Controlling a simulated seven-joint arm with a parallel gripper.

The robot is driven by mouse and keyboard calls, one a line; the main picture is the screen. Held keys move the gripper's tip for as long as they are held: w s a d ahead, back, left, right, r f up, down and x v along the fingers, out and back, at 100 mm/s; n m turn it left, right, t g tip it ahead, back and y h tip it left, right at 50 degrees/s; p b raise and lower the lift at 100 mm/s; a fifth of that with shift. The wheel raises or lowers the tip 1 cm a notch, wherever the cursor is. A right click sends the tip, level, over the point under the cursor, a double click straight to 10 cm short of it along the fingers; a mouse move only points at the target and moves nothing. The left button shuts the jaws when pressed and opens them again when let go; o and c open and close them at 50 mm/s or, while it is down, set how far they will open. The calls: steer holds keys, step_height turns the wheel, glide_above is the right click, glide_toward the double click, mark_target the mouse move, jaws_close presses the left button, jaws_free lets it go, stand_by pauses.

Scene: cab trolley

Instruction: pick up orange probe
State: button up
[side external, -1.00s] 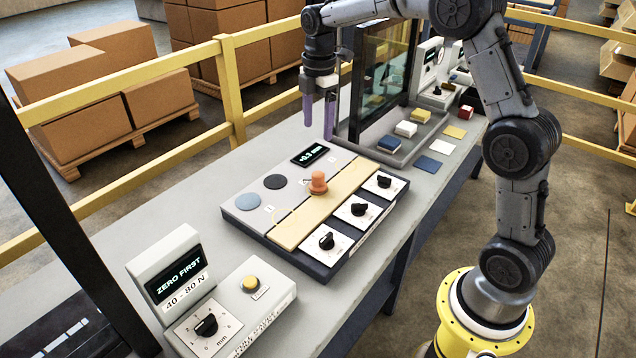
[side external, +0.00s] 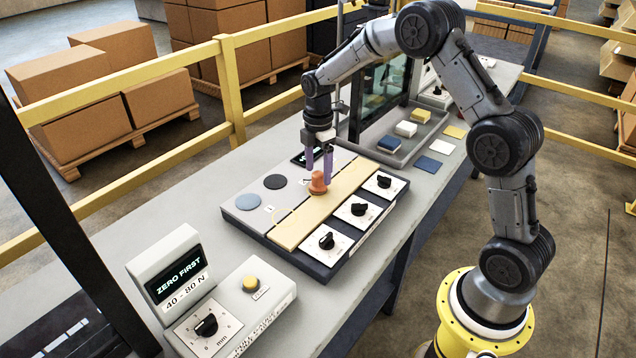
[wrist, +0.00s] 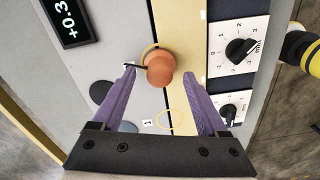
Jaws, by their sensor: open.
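The orange probe (side external: 318,183) stands upright on the tan strip's left edge on the grey panel (side external: 243,222). In the wrist view the orange probe (wrist: 160,68) shows from above, just beyond the fingertips and between their lines. My gripper (side external: 319,178) has purple fingers and hangs pointing down, just behind and above the probe in the side view. In the wrist view my gripper (wrist: 160,72) is open, with one finger on each side and nothing between them. I cannot tell from the side view whether a finger touches the probe.
Black knobs on white dials (side external: 358,210) line the panel's right side. A small display (wrist: 70,20) sits behind the probe. A tray with blocks (side external: 404,129) stands farther back. A "ZERO FIRST" console (side external: 178,277) stands in front.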

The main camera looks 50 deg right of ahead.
steer(key=shift+f, duration=1.05)
jaws_close()
